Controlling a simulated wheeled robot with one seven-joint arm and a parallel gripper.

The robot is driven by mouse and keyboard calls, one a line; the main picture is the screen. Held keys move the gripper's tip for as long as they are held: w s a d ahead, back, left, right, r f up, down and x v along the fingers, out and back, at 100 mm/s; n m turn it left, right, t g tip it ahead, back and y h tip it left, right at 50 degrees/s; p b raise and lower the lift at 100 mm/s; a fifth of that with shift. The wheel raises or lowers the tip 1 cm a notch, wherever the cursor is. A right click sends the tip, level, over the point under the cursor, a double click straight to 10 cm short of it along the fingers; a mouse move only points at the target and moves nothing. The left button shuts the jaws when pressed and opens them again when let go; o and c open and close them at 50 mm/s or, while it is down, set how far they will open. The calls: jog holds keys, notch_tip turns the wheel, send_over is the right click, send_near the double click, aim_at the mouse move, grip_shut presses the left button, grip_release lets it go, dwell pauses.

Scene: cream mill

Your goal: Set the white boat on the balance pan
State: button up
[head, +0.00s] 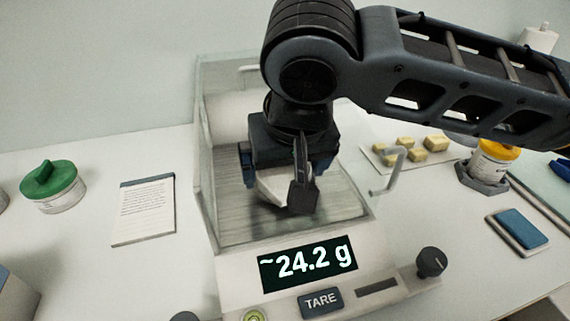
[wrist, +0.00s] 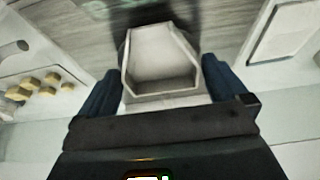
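The white boat (head: 271,188) is a small open tray inside the balance chamber, low over the metal pan (head: 236,226). It also shows in the wrist view (wrist: 160,52), roughly level. My gripper (head: 282,186) points down into the chamber. Whether the boat's underside touches the pan is hidden. The balance display (head: 308,263) reads "~24.2 g". Part of the boat is hidden behind a finger in the head view.
Clear chamber walls (head: 207,190) stand close around my gripper. A handle (head: 388,170) sticks up at the right. The TARE button (head: 321,301) and a black knob (head: 431,262) are in front. A green-lidded jar (head: 52,186) and notepad (head: 145,209) lie left; yellow cubes (head: 411,150) lie right.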

jog(key=shift+r, duration=0.1)
jog(key=v, duration=1.2)
jog(key=shift+s, duration=0.1)
